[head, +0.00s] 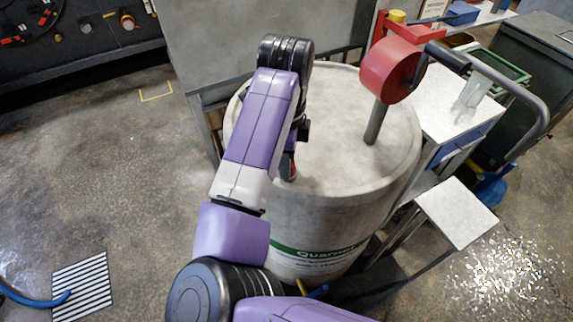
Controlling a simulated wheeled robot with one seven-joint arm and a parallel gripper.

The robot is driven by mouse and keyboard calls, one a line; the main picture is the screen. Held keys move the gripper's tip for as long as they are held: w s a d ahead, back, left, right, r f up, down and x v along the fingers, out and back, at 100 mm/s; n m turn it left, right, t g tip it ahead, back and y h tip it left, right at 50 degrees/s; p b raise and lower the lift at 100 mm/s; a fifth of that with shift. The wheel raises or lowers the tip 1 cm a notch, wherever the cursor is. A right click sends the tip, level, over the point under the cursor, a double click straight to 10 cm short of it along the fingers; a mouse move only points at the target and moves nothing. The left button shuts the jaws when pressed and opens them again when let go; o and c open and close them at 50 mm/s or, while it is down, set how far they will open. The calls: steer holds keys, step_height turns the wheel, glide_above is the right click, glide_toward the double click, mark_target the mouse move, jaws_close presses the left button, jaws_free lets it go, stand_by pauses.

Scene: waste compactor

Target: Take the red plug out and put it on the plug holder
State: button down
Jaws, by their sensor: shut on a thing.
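My gripper (287,163) is at the left part of the drum top, mostly hidden behind my purple arm. It is shut on a small red thing, which looks like the red plug (293,176). Only a sliver of the plug shows, low against the pale top of the drum (335,225). Whether it sits in an opening or is clear of it is hidden. A small white square plate (457,213) stands on a frame right of the drum, bare on top. I cannot tell whether this is the plug holder.
A red round pump head (391,70) with a grey tube stands in the drum top at the right. A grey curved handle (535,105) reaches out beyond it. The floor at left is open.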

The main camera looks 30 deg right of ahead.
steer(key=n+p, duration=0.2)
steer(key=n, duration=0.1)
steer(key=shift+r, duration=0.15)
steer(key=shift+n+p, duration=0.6)
steer(key=shift+n, duration=0.4)
steer(key=shift+n+p, duration=0.7)
steer(key=shift+p, duration=0.05)
steer(key=shift+d+n, duration=0.1)
steer(key=shift+n, duration=1.7)
